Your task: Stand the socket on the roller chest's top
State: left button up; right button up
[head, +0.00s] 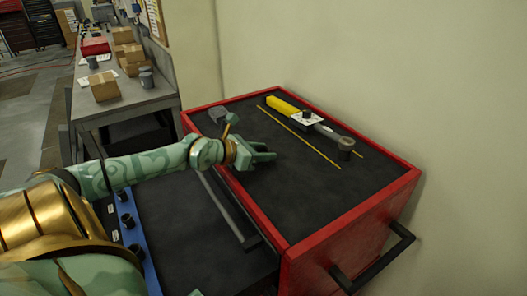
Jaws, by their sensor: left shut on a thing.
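The roller chest (400,180) has a red rim and a black top, and stands at the right of the head view. My left gripper (266,155) is over the left part of that top, its fingers pointing right. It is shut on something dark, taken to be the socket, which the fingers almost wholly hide. I cannot tell whether the held thing touches the top. My right gripper is not in view.
A yellow-handled tool (283,106) with a white tag (304,118) lies on the top between yellow lines. A grey item (217,116) is at the far left corner. A blue rail (136,240) holds black sockets (127,220). Bare top lies right of my gripper.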

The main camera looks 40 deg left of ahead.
pick_arm(q)
jog(key=o, duration=1.1)
jog(key=shift+f, duration=0.1)
jog(key=shift+r, duration=0.35)
jog(key=p+v, duration=0.2)
jog(key=v, duration=0.8)
jog(key=shift+s+d+p, duration=0.1)
jog(key=shift+p, duration=0.25)
jog(key=shift+v, duration=0.85)
